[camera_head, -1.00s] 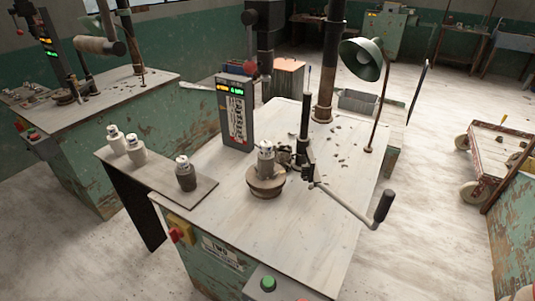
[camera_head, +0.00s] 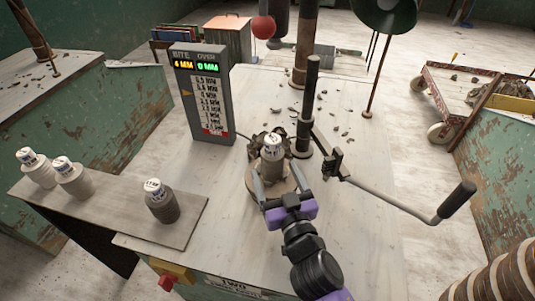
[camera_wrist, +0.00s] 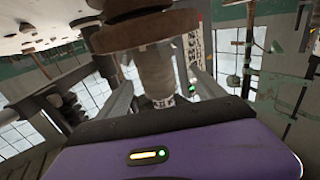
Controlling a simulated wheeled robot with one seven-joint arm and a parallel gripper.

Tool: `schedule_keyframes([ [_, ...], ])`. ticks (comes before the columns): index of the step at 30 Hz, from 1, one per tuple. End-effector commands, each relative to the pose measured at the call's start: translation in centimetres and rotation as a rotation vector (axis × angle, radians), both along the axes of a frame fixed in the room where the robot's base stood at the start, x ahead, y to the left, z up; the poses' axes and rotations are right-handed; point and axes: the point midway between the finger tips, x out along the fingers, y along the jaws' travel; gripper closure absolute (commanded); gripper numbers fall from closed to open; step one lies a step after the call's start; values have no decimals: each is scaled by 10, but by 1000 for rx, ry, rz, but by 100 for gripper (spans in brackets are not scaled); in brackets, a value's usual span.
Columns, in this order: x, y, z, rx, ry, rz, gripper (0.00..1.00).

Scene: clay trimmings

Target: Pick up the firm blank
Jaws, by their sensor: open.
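A grey clay blank (camera_head: 272,160) with a pale marked top stands upright on the round wheel head (camera_head: 256,204) at the bench. My gripper (camera_head: 273,172) is open, with one finger on each side of this blank. In the wrist view the blank (camera_wrist: 156,72) shows upside down between the fingers (camera_wrist: 160,88), below the wheel head (camera_wrist: 145,32). I cannot tell whether either finger touches it. On the side board (camera_head: 120,215) stand two pale blanks, one (camera_head: 40,173) beside another (camera_head: 76,182), and a darker blank (camera_head: 162,206). Their top markings are too small to read.
A dark post (camera_head: 307,110) with a crank handle (camera_head: 455,203) stands close right of the wheel. A display panel (camera_head: 203,95) reading "6 MM" and "0 MM" stands at left. Clay trimmings (camera_head: 268,138) lie behind the blank. A lamp (camera_head: 385,12) hangs at upper right.

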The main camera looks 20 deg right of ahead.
Motion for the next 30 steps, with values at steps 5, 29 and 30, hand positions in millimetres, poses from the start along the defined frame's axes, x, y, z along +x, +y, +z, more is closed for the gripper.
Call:
schedule_keyframes([
  [5,19,-2,2,0,-1,0,21],
  [29,74,-13,-4,0,0,0,29],
  [30,74,-13,-4,0,0,0,37],
])
